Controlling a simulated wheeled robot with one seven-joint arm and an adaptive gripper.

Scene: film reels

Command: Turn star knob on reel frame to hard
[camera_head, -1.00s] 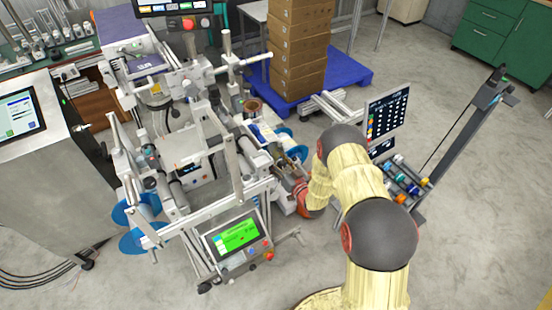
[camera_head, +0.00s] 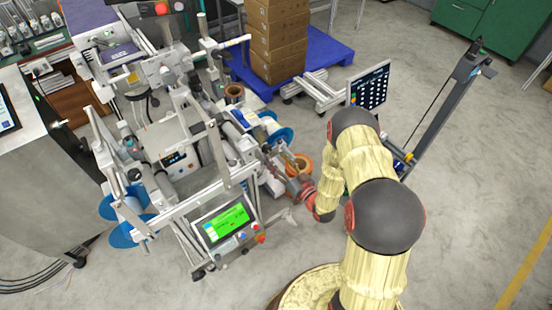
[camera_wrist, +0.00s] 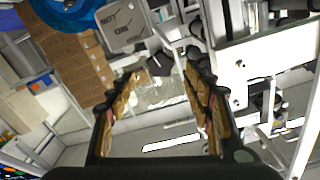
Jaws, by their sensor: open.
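The reel frame (camera_head: 215,150) is a pale metal machine left of my arm in the head view. In the wrist view a grey label plate (camera_wrist: 122,25) with "LOW" and "MED" lettering, seen turned over, is at the top. A dark lobed shape (camera_wrist: 160,65), possibly the star knob, shows below and right of the plate, between the fingertips in the picture. I cannot tell its setting or its depth. My gripper (camera_wrist: 160,72) is open, its fingers spread with no object clearly held. In the head view my gripper (camera_head: 282,172) reaches toward the frame's right side.
A green-lit control panel (camera_head: 228,222) stands at the frame's front. A dark display (camera_head: 370,88) and a slanted rail (camera_head: 443,105) stand right. Stacked boxes (camera_head: 278,40) are behind. Floor at right is clear.

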